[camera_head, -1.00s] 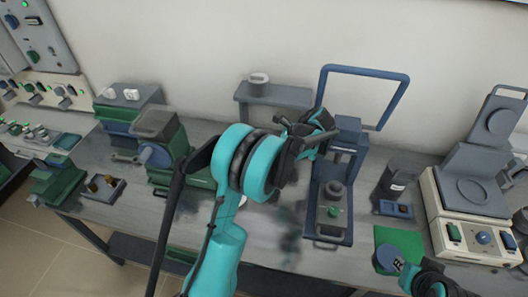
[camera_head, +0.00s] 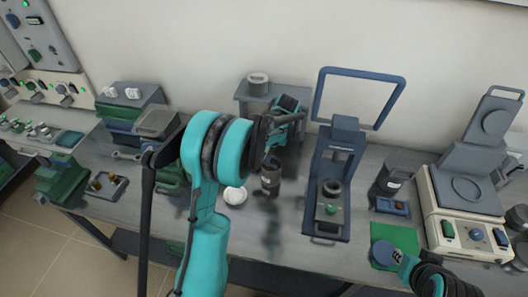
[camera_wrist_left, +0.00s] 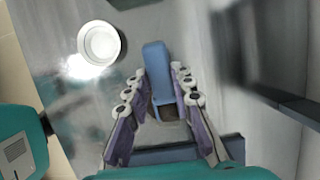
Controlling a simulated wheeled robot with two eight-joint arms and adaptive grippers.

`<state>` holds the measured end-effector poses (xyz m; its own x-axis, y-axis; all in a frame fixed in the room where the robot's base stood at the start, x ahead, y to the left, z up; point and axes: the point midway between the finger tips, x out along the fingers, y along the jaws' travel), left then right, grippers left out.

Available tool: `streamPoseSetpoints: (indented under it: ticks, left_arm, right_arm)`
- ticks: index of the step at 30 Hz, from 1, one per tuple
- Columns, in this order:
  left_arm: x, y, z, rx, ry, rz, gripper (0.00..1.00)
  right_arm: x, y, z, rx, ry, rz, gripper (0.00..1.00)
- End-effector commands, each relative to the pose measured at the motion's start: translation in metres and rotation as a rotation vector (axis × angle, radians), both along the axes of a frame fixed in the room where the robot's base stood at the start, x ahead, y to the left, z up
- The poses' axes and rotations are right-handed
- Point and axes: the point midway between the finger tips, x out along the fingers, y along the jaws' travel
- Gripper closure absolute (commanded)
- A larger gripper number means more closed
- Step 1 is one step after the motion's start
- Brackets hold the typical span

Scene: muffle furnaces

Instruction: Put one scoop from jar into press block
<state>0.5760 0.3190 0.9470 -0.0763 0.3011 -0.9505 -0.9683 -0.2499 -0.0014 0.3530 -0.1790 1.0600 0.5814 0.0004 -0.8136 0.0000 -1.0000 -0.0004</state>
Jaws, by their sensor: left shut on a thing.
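My left gripper (camera_head: 272,160) is near the middle of the bench, left of the press. In the left wrist view its fingers (camera_wrist_left: 160,105) are shut on a blue handle (camera_wrist_left: 156,70), probably the scoop's; its far end is unclear. A dark cylinder (camera_head: 270,181) shows just below the gripper; I cannot tell whether it is held or standing. The press block (camera_head: 332,188), a grey ring-shaped piece, sits in the blue press (camera_head: 318,222).
A white dish (camera_head: 235,195) lies left of my left gripper, also in the left wrist view (camera_wrist_left: 98,43). A grey stand (camera_head: 262,100) is behind. A green mat (camera_head: 408,247) with a round grey piece (camera_head: 382,252) lies at the front right, beside a cream heater unit (camera_head: 465,215).

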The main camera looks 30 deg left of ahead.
Motion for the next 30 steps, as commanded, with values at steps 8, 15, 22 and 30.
streamPoseSetpoints:
  ticks: [8, 15, 22, 30]
  left_arm:
    - [-0.004, 0.016, -0.006, -0.282, -0.074, 0.006, 1.0]
    - [-0.006, 0.025, -0.006, -0.408, -0.106, 0.002, 1.0]
    - [-0.007, 0.028, 0.008, -0.41, -0.106, 0.0, 1.0]
    - [-0.008, 0.031, 0.018, -0.417, -0.107, 0.001, 1.0]
  right_arm:
    - [0.0, 0.0, -0.001, 0.0, 0.0, 0.0, 0.8]
    - [0.0, 0.0, -0.002, 0.0, 0.0, 0.0, 0.8]
    - [0.0, 0.0, 0.007, 0.0, 0.0, 0.0, 0.8]
    - [0.0, 0.0, 0.014, 0.0, 0.0, 0.0, 0.8]
